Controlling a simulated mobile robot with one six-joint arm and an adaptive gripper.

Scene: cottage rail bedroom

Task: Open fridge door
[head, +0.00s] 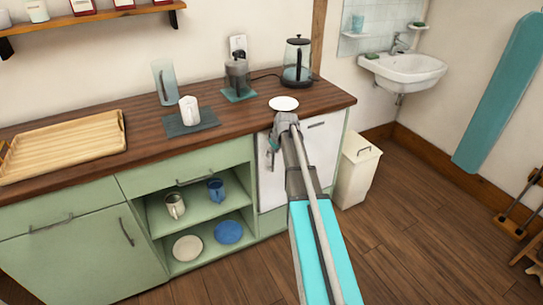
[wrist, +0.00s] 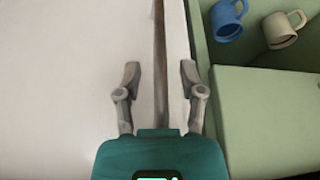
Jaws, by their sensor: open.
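The white fridge door (head: 325,150) is under the right end of the counter and looks closed. A slim grey upright handle (head: 270,158) shows near its left edge. My gripper (head: 272,140) is at that left edge, and my arm hides much of the door's middle. In the wrist view the white door (wrist: 60,80) fills the left side. My gripper (wrist: 159,75) is open there, one finger on each side of a narrow brownish upright bar (wrist: 159,50), which looks like the handle. I cannot tell whether the fingers touch it.
The green cabinet (head: 80,255) adjoins the fridge on the left, with mugs and plates on its open shelves. A white bin (head: 355,175) stands close on the right. The wooden counter (head: 230,120) is above, with a white plate (head: 284,103) near its edge.

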